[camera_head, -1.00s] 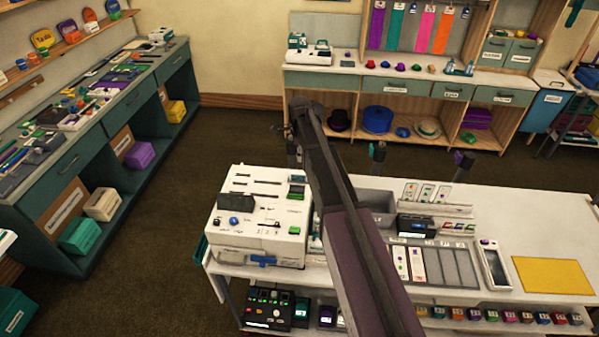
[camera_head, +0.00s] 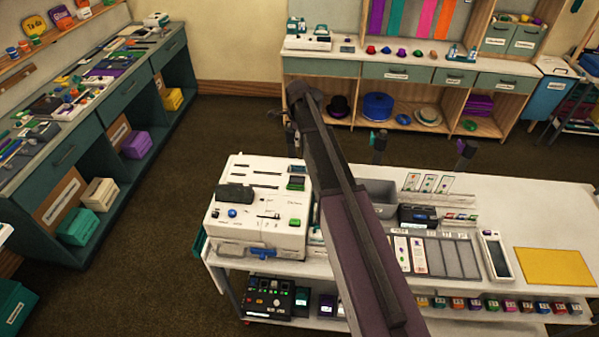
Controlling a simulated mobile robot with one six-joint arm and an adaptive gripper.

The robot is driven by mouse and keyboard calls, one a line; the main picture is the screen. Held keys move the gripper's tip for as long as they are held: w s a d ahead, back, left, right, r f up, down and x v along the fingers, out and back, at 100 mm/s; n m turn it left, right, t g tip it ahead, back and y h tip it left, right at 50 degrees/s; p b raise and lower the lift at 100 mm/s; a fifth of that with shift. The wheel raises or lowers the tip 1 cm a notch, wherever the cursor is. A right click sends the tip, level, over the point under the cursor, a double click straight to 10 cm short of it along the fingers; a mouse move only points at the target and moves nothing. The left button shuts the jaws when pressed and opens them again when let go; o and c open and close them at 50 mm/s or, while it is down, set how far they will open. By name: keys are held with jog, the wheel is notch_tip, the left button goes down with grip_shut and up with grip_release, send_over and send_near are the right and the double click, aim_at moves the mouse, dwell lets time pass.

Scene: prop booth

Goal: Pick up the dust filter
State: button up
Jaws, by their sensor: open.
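I cannot pick out the dust filter for certain. A white machine (camera_head: 285,238) with slots, knobs and a green-screened block stands at the left end of the white table. A dark, flat block (camera_head: 235,192) shows on its top, above a blue knob (camera_head: 232,212); I cannot tell what it is. A blue piece (camera_head: 263,253) sits at the machine's front edge. My arm reaches up over the table, and its far end is beyond the table's back edge.
The table (camera_head: 480,200) also holds a grey bin (camera_head: 378,190), card slots and a yellow mat (camera_head: 553,267). Small colored pots and a dark control box (camera_head: 268,298) are on its lower shelf. Counters (camera_head: 70,150) line the left and back walls. Open floor lies between.

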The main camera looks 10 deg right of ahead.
aim_at(298, 163)
jog(key=shift+s+f+b, duration=0.1)
jog(key=shift+f+b, duration=3.75)
jog(key=shift+f, duration=0.15)
jog(key=shift+f, duration=0.1)
jog(key=shift+s+f+b, duration=0.15)
jog(key=shift+f+b, duration=2.35)
jog(key=shift+b, duration=0.1)
grip_shut()
